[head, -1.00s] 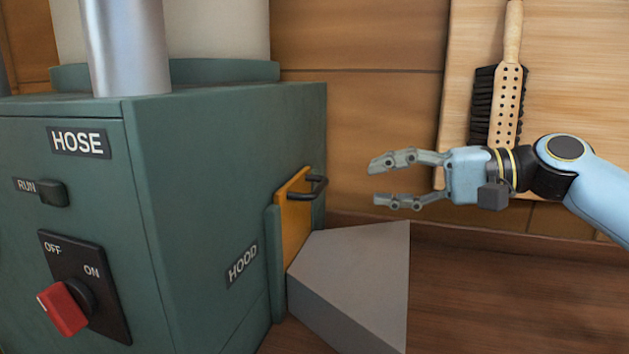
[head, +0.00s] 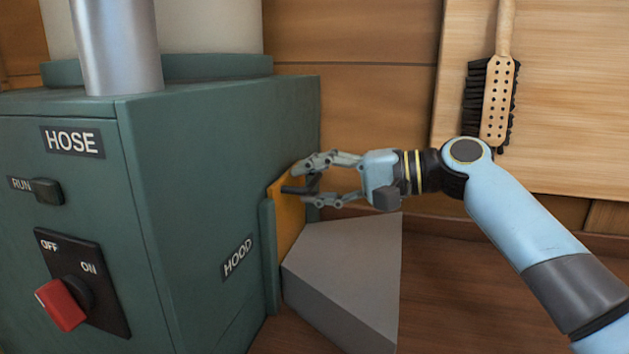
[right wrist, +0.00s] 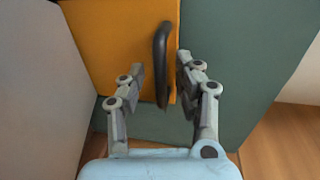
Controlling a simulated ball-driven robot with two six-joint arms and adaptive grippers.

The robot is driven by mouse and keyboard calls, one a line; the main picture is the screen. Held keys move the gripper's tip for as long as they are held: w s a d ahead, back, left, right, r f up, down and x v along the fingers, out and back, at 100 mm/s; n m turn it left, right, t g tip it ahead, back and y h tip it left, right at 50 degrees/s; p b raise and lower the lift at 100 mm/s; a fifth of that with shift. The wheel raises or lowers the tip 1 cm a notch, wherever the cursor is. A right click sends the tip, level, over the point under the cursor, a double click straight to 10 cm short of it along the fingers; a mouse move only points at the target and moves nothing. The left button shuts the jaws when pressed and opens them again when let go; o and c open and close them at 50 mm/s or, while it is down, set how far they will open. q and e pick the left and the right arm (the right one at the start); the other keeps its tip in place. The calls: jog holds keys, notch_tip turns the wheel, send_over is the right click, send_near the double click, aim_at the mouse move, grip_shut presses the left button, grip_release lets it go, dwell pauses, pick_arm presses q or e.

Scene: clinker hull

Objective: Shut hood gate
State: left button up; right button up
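The hood gate is an orange plate (head: 287,232) on the side of the green machine, beside the HOOD label (head: 238,257). It also shows in the right wrist view (right wrist: 110,45). Its black bar handle (right wrist: 161,62) stands out from the plate. My right gripper (head: 312,181) is at the handle, with its fingers open on either side of it. In the right wrist view the fingers (right wrist: 158,88) are apart, and the handle lies between their tips, nearer the right finger. I cannot tell whether that finger touches it. My left gripper is not in view.
The green machine (head: 205,150) carries a red OFF/ON knob (head: 61,303) and a RUN switch (head: 46,191). A brush (head: 497,95) hangs on the wooden wall.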

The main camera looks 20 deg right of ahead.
jog(key=shift+c, duration=1)
grip_shut()
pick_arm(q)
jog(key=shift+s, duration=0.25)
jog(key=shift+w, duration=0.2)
